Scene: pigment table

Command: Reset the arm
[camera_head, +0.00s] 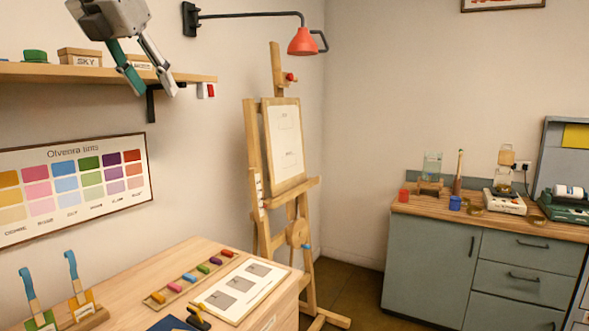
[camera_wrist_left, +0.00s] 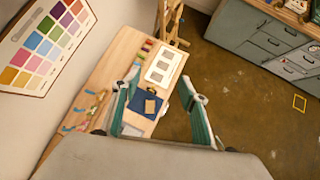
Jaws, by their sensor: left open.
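My left gripper (camera_head: 150,82) is at the upper left of the head view, raised high in front of the wall shelf. Its two fingers are apart and nothing is between them. In the left wrist view the left gripper (camera_wrist_left: 165,88) also shows open, with its fingers spread above the wooden table (camera_wrist_left: 128,48) and the floor far below. The table (camera_head: 205,258) stands at the lower left of the head view. My right gripper is in neither view.
The shelf (camera_head: 45,73) with small boxes is close to the left gripper. Below it hangs a tint chart (camera_head: 75,187). An easel (camera_head: 252,170) stands behind the table. A red lamp (camera_head: 302,42) juts from the wall. A grey-green cabinet (camera_head: 430,262) stands at right.

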